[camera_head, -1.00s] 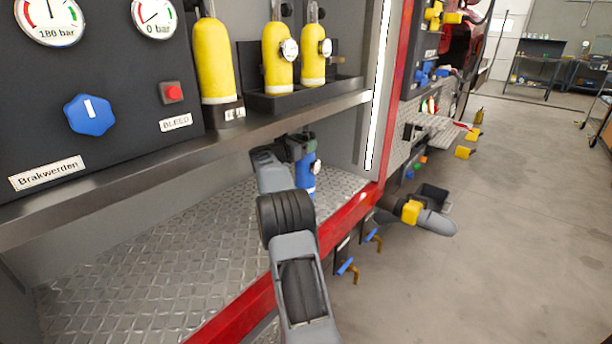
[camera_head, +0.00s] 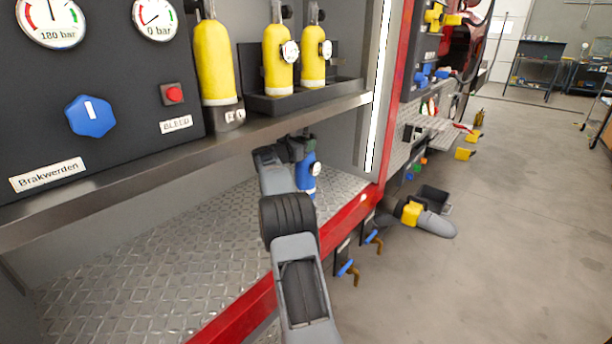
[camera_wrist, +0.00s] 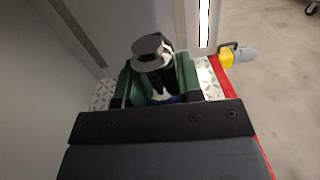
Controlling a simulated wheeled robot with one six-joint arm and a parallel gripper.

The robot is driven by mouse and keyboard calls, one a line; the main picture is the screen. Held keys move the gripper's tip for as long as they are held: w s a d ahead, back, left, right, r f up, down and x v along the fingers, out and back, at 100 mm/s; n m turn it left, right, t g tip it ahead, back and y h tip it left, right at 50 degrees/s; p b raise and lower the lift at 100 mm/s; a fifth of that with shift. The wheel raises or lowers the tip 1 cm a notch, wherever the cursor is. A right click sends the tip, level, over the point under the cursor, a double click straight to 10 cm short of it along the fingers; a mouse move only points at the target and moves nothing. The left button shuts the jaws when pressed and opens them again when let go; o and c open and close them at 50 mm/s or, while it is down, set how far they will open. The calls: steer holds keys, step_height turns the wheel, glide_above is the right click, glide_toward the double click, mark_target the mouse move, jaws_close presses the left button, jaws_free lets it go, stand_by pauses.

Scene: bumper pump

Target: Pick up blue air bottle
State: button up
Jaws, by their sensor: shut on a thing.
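The blue air bottle (camera_head: 308,174) stands upright in the lower compartment, under the shelf, with a small white-faced gauge on its side. My gripper (camera_head: 301,148) is at its top, and my arm hides part of the bottle. In the wrist view my gripper (camera_wrist: 160,84) has its green-lined fingers closed on both sides of the bottle's neck, below a round grey valve knob (camera_wrist: 152,52). Only a sliver of the blue body (camera_wrist: 166,100) shows there. I cannot tell whether the bottle's base touches the floor plate.
The shelf edge (camera_head: 250,125) runs close above my gripper, with yellow bottles (camera_head: 278,58) on it. The compartment has a diamond-plate floor (camera_head: 150,270), a red front sill (camera_head: 350,212) and a light strip (camera_head: 378,95) at right. The floor plate on the left is clear.

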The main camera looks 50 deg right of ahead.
jaws_close()
steer(key=shift+r, duration=0.2)
steer(key=shift+r, duration=0.1)
